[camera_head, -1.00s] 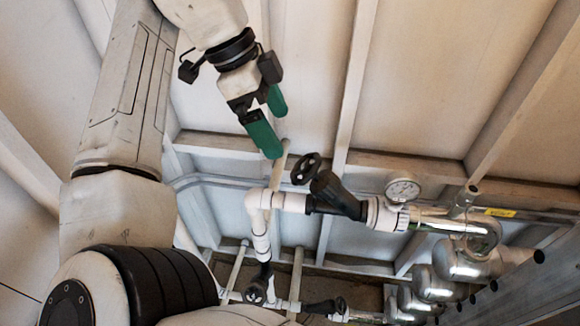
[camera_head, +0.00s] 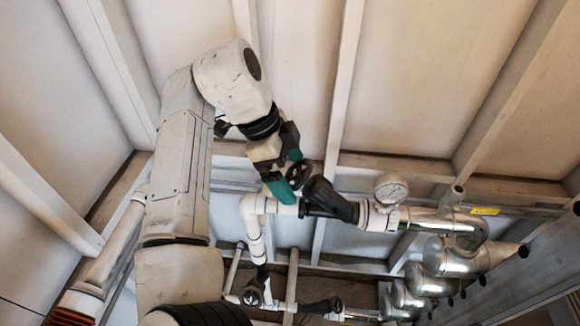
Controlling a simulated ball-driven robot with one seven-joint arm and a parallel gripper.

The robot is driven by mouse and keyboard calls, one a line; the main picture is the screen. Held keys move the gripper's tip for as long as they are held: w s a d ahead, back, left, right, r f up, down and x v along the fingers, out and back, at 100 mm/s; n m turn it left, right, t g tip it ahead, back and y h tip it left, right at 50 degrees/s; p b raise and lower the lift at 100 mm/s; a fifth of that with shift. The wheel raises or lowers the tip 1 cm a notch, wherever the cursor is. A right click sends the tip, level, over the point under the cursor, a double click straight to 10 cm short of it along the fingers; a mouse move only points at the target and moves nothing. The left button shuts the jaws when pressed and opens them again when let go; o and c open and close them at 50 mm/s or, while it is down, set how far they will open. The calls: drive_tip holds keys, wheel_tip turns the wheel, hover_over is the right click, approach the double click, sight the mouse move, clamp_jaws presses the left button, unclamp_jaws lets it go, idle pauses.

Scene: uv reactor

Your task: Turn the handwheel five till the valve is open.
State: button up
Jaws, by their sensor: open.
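A black handwheel (camera_head: 302,174) sits on a black valve body (camera_head: 332,200) on the upper white pipe. Two more black handwheels show lower down, one at the lower left (camera_head: 252,295) and one at the lower right (camera_head: 337,305); I see no number on any of them. My gripper (camera_head: 292,179) is open, its green fingers at the upper handwheel. One finger shows to the lower left of the wheel and the other at its upper left, partly hidden. I cannot tell whether the fingers touch the rim.
A round pressure gauge (camera_head: 391,189) stands on the pipe right of the valve. Shiny metal cylinders (camera_head: 447,256) line the lower right. Beams and pale panels form the background.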

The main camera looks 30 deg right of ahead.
drive_tip(key=shift+s+d+f, duration=0.1)
drive_tip(key=shift+d+f, duration=0.05)
drive_tip(key=shift+f, duration=0.15)
drive_tip(key=shift+c, duration=0.4)
drive_tip(key=c, duration=0.9)
